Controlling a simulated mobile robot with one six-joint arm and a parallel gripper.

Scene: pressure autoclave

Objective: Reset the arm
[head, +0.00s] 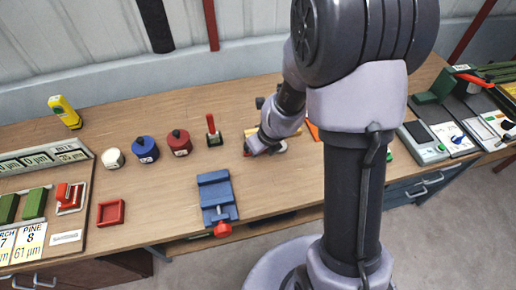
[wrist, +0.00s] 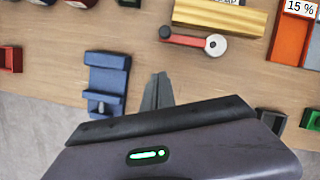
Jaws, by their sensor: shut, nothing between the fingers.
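My arm rises in the middle of the head view and reaches over the wooden workbench (head: 150,205). In the head view my gripper's fingertips are hidden behind my own arm links. In the wrist view my gripper (wrist: 158,92) is shut, its two dark fingers together with nothing between them. It is above the bench near its front edge, just right of a blue vise-like block (wrist: 107,82). The blue block also shows in the head view (head: 215,190).
A red-handled tool with a round grey end (wrist: 215,45) lies before a yellow wooden block (wrist: 220,16). An orange tray (wrist: 288,42) is at right. White, blue and red round pots (head: 145,150) stand left. Green-and-grey instruments (head: 425,140) occupy the right end. Bare wood surrounds the blue block.

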